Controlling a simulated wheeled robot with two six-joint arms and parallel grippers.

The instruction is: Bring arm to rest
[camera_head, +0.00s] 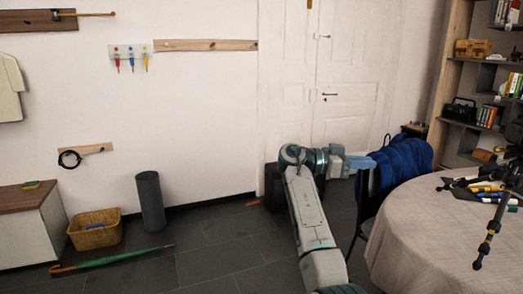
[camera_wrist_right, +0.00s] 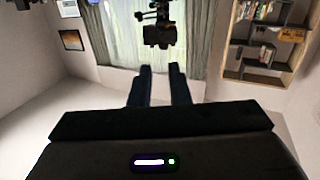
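My right arm (camera_head: 310,220) reaches up from the bottom of the head view and bends right at its top. Its gripper (camera_head: 366,162) points right, in front of the blue cloth on the chair. In the right wrist view the two dark fingers (camera_wrist_right: 161,74) stand apart with a light gap between them, and nothing shows in the gap. My left arm and gripper are in neither view.
A round table (camera_head: 410,225) with a black tripod (camera_head: 489,235) and small items stands at the right. A chair with a blue cloth (camera_head: 405,160) is beside it. A basket (camera_head: 95,230), dark cylinder (camera_head: 150,200) and green umbrella (camera_head: 115,258) stand or lie left. Floor between is clear.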

